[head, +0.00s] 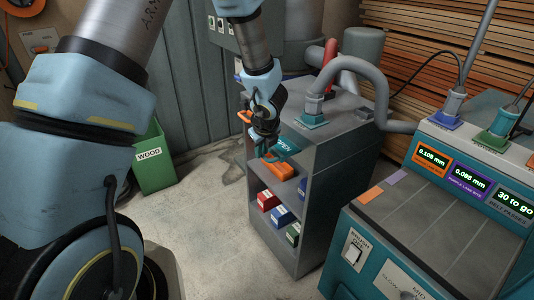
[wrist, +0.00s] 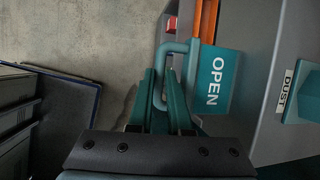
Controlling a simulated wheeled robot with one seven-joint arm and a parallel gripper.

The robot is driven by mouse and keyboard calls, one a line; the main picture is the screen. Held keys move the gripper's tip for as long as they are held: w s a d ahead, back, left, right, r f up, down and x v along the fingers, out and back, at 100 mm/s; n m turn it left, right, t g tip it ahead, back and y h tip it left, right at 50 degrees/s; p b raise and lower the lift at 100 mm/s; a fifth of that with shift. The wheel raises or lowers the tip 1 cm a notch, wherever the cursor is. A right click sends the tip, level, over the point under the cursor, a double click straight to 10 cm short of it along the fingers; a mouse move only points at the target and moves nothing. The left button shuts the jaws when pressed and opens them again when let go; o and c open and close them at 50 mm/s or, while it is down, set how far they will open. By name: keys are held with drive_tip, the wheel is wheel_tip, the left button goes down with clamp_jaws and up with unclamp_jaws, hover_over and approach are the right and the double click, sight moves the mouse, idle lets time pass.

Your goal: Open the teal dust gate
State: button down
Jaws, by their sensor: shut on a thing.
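The teal dust gate (wrist: 222,80) is a flat plate marked OPEN, with a light teal loop handle (wrist: 178,47) at its edge. In the head view the plate (head: 284,147) shows at the front of the grey cabinet (head: 335,160), partly behind my gripper (head: 264,142). In the wrist view my gripper (wrist: 160,85) is shut on the handle, with one finger on each side of the bar. Part of the handle is hidden by the fingers. The word OPEN is exposed. How far the plate sits out of its slot is hard to tell.
A teal dust port (head: 313,118) with a grey hose (head: 350,68) stands on the cabinet top. Red, blue and green boxes (head: 281,215) sit on its lower shelf. A green WOOD bin (head: 152,165) stands left. A teal machine (head: 440,200) fills the right. Floor between is clear.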

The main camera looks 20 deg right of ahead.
drive_tip(key=c, duration=0.8)
unclamp_jaws()
drive_tip(key=shift+c, duration=0.2)
drive_tip(key=d+p+v, duration=0.1)
drive_tip(key=p+v, duration=0.1)
drive_tip(key=v, duration=0.8)
drive_tip(key=shift+a+r, duration=0.4)
drive_tip(key=shift+a, duration=0.15)
drive_tip(key=shift+s, duration=0.1)
drive_tip(key=w+a+r+n+g+y, duration=0.2)
drive_tip(key=a+r+n, duration=0.1)
drive_tip(key=a+n, duration=1.2)
drive_tip(key=s+a+r+n, duration=0.1)
drive_tip(key=s+a+n, duration=0.1)
drive_tip(key=a+n, duration=0.3)
drive_tip(key=s+a+r+n+g, duration=0.1)
drive_tip(key=s+a+n, duration=0.1)
drive_tip(key=a+n, duration=0.3)
drive_tip(key=s+a+r+n+h, duration=0.1)
drive_tip(key=s+a+n, duration=0.1)
drive_tip(key=a+n, duration=0.3)
drive_tip(key=shift+s+a+n, duration=0.25)
drive_tip(key=shift+s+n, duration=0.1)
drive_tip(key=shift+n, duration=0.75)
